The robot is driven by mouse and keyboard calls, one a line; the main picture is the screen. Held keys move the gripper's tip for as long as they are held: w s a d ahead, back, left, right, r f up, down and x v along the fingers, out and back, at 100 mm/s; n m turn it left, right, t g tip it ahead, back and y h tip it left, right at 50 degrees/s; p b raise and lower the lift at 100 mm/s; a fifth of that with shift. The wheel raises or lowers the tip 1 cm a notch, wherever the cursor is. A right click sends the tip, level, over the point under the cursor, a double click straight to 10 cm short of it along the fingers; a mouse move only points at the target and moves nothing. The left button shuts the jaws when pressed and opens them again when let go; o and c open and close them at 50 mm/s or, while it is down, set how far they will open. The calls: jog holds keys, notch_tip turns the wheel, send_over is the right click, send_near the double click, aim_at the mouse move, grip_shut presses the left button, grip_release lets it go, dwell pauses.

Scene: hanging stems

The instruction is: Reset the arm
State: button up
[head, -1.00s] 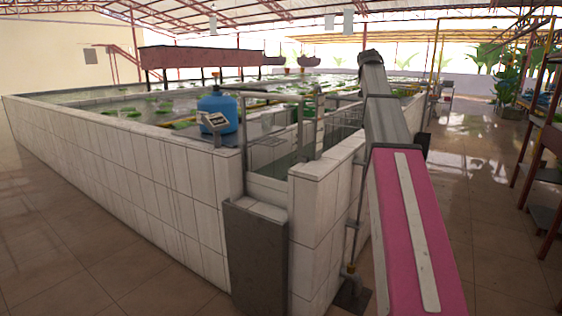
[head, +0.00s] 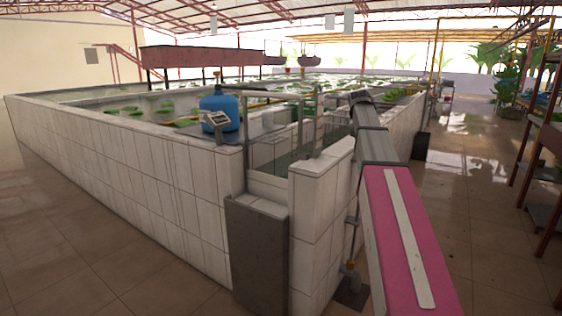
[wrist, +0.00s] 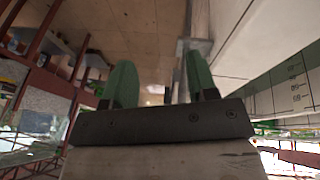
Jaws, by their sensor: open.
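My gripper (wrist: 161,82) shows in the wrist view, with two green fingers apart and nothing between them. It is open. A tiled floor (wrist: 130,25) and a pale tiled wall (wrist: 235,40) lie beyond the fingers. In the head view my arm, pink then grey, reaches forward along the right side of the white tiled tank wall (head: 130,155). My gripper cannot be made out in the head view. No hanging stems can be made out.
A blue tank (head: 220,115) stands by the near corner of the pool. A grey panel (head: 257,255) leans against the wall's near end. Brown racks (head: 540,130) stand at the far right. The tiled floor (head: 470,200) between them and my arm is clear.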

jog(key=s+a+f+n+y, duration=0.1)
jog(key=s+a+f, duration=0.2)
jog(key=f, duration=0.5)
jog(key=s+a+f+n, duration=0.1)
jog(key=s+a+f, duration=0.15)
jog(key=f, duration=0.55)
jog(key=s+a+f+n+g+y, duration=0.1)
jog(key=s+a+f, duration=0.4)
jog(key=s+f, duration=0.7)
jog(key=s+a+f+n+g+y, duration=0.1)
jog(key=s+a+f, duration=0.4)
jog(key=s+f, duration=0.6)
notch_tip(320, 180, down, 4)
jog(key=shift+s+f+n, duration=0.25)
jog(key=shift+s+n, duration=0.15)
